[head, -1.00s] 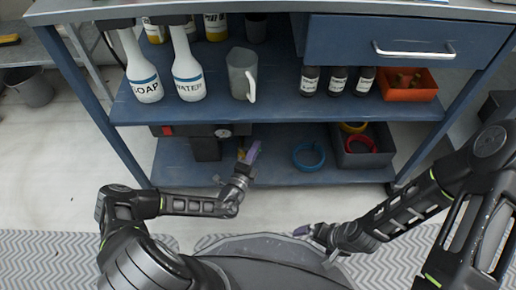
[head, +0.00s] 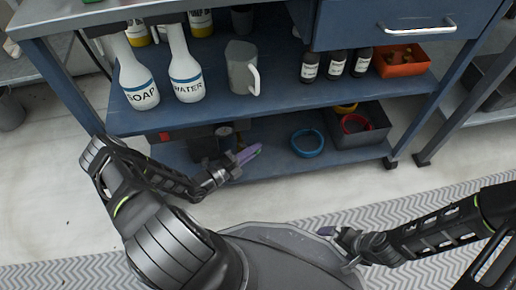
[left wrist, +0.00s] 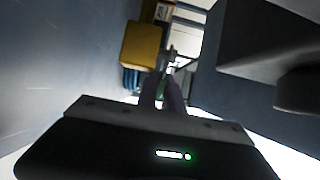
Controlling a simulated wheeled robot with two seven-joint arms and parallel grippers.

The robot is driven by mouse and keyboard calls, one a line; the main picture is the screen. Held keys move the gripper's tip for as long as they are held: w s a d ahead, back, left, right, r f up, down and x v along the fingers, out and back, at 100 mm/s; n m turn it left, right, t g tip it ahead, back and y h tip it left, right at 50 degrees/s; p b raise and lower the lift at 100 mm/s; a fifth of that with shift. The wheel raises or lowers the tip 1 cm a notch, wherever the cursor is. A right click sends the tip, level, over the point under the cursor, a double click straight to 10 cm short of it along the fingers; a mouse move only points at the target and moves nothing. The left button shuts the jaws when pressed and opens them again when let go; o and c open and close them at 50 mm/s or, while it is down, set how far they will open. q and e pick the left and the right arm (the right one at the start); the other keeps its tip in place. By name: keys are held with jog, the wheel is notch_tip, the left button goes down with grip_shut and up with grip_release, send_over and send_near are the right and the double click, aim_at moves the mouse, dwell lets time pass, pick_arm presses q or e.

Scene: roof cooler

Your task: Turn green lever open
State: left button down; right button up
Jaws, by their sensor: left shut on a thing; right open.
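My left gripper (head: 246,154) reaches low at the bench's bottom shelf, beside the dark pump-like unit. In the left wrist view its two fingers (left wrist: 164,92) are close together, shut on a small part at their tips. My right gripper (head: 336,236) is open and empty, low over the floor in front of the bench.
The bench's lower shelf (head: 275,163) holds a blue ring (head: 307,143) and a dark bin (head: 369,143). A yellow block (left wrist: 140,45) and a dark body (left wrist: 262,40) flank the left fingers. Bottles and a grey jug (head: 241,68) stand above. The floor in front is clear.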

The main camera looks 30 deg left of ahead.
pick_arm(q)
jog(key=shift+s+f+m+g+h+b, duration=0.1)
jog(key=shift+s+m+g+h+b, duration=0.25)
jog(key=shift+m+g+h, duration=0.35)
jog(key=c, duration=1.5)
grip_release()
jog(key=shift+s+a, duration=0.35)
jog(key=shift+s, duration=0.1)
jog(key=p+v, duration=0.2)
jog(key=v, duration=0.4)
jog(key=shift+s+a+f, duration=0.1)
jog(key=shift+s+a, duration=0.05)
jog(key=shift+s, duration=0.15)
